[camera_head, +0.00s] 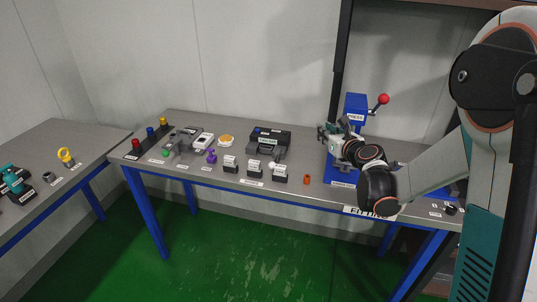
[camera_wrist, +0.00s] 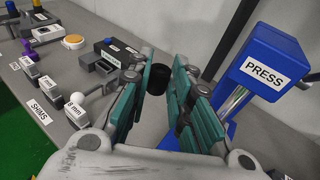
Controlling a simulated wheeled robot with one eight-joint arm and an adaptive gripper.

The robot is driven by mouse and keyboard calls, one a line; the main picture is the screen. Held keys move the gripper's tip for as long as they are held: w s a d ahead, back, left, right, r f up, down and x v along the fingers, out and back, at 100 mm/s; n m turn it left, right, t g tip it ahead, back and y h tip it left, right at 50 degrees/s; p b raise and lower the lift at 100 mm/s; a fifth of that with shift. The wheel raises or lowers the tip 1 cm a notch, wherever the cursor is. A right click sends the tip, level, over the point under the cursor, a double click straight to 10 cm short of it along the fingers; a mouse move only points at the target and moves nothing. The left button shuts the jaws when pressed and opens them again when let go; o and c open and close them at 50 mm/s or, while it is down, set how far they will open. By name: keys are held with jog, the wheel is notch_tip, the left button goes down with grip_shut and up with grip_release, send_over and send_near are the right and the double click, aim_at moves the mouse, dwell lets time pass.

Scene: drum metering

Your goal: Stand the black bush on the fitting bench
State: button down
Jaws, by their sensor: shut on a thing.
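The black bush (camera_wrist: 158,79) is a short dark cylinder between the fingertips of my gripper (camera_wrist: 160,88) in the wrist view. My gripper is shut on it, with teal pads on both sides. In the head view my gripper (camera_head: 328,134) is above the back of the fitting bench (camera_head: 225,178), just left of the blue press (camera_head: 356,106). The bush is too small to make out there. The bench has a grey top and blue legs, and my arm partly hides its front label. I cannot tell how far the bush is above the top.
The press with its red-knobbed lever stands close on the right. A dark box (camera_head: 270,139), labelled shim blocks (camera_head: 280,174) and an orange bush (camera_head: 307,179) are on the bench to the left. Small dark parts (camera_head: 450,209) lie at its right end. Bare top shows between the blocks and press.

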send_over(312, 172)
notch_tip(312, 172, down, 14)
jog(key=b, duration=0.6)
jog(key=shift+w+f, duration=0.1)
jog(key=shift+f, duration=0.1)
jog(key=shift+f+b, duration=0.9)
jog(key=shift+f, duration=1.35)
jog(key=shift+d+f, duration=0.1)
jog(key=shift+f, duration=0.05)
jog(key=c, duration=1.7)
grip_release()
